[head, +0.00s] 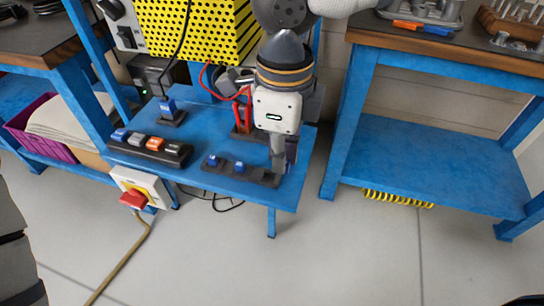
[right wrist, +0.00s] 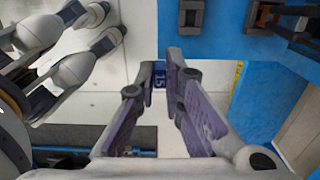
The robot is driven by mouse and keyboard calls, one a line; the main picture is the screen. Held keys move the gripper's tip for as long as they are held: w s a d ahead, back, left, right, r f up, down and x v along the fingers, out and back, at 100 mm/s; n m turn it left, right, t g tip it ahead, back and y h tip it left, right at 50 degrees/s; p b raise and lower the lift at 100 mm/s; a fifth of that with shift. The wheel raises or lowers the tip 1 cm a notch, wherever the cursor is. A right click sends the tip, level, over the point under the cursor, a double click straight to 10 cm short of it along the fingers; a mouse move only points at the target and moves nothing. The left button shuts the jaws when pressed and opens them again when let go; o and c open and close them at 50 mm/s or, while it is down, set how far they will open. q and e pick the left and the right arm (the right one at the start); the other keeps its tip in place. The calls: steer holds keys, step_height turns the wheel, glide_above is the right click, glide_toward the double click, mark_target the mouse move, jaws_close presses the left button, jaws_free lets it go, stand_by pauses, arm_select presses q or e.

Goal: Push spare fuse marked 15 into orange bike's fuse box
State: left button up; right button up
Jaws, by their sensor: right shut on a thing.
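My right gripper (head: 284,162) points down at the right end of a long black holder (head: 226,172) on the blue bench. In the right wrist view, the right gripper (right wrist: 160,80) is shut on a blue fuse (right wrist: 159,80) with "15" on its face. In the head view the fingers hide this fuse, and I cannot tell whether it touches the holder.
A black rack (head: 150,148) with several coloured blocks lies to the left on the bench (head: 200,135). A small blue-topped stand (head: 170,112) and a red part (head: 241,116) stand behind. A yellow perforated panel (head: 195,30) rises at the back. Right of the bench is open floor.

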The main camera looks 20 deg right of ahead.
steer(key=s+d+r, duration=0.1)
steer(key=s+r, duration=0.2)
steer(key=s, duration=0.5)
steer(key=shift+r, duration=0.15)
steer(key=w+d+f+n, duration=0.1)
steer(key=w+d+n, duration=0.1)
steer(key=n, duration=1)
steer(key=w+d+f+n, duration=0.2)
steer(key=w+d+n, duration=0.1)
steer(key=n, duration=0.9)
steer(key=shift+w+n, duration=0.4)
steer(key=shift+w, duration=0.25)
steer(key=shift+d+f, duration=0.1)
